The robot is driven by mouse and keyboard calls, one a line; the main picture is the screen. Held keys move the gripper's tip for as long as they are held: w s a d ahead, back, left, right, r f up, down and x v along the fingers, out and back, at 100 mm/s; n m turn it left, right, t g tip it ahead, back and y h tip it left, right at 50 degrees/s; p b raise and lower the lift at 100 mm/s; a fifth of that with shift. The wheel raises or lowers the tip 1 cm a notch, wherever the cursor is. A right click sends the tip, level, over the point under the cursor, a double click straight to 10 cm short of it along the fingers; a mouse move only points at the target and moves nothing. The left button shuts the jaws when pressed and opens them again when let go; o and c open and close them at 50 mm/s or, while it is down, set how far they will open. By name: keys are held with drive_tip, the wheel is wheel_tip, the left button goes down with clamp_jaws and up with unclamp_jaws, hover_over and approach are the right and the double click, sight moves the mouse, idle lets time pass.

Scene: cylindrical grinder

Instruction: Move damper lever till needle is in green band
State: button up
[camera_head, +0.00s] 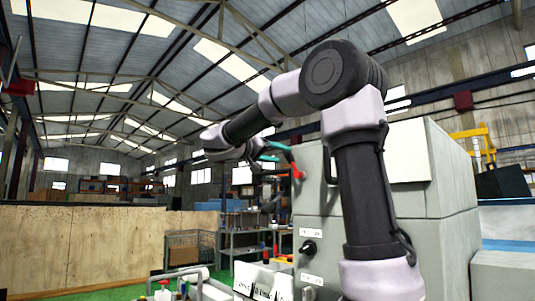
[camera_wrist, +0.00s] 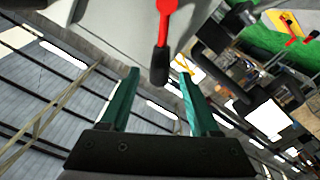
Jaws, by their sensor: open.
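The lever has a red arm and a black grip (camera_wrist: 160,64). In the wrist view it hangs in from the top middle. Its grip end shows between the tips of my gripper's two teal fingers (camera_wrist: 158,78), with a gap on each side. I cannot tell its exact depth from the fingers. In the head view my gripper (camera_head: 271,152) is open beside the left side of the grey machine cabinet (camera_head: 405,150). A red part of the lever (camera_head: 296,172) shows against that cabinet. I cannot make out a needle or a green band in either view.
A black knob (camera_head: 308,247) sits on the cabinet's front below a white label. A shelf rack (camera_head: 240,240) stands behind, and a tan wall panel (camera_head: 100,245) fills the left. The air left of my gripper looks clear.

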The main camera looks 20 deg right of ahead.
drive_tip(key=v, duration=0.7)
idle(2.0)
drive_tip(key=s+d+f+n+g+y, duration=0.1)
drive_tip(key=s+d+f+n+y, duration=0.15)
drive_tip(key=s+f+y, duration=0.4)
drive_tip(key=s+d+f+n+g+y, duration=0.15)
drive_tip(key=s+d+f, duration=0.25)
drive_tip(key=f, duration=0.5)
drive_tip(key=s+a+f+t+y, duration=0.3)
drive_tip(key=s+a+f+y, duration=0.7)
drive_tip(key=a+f+y, duration=0.1)
drive_tip(key=shift+a+f, duration=0.25)
drive_tip(key=shift+a, duration=0.1)
drive_tip(key=shift+t, duration=0.25)
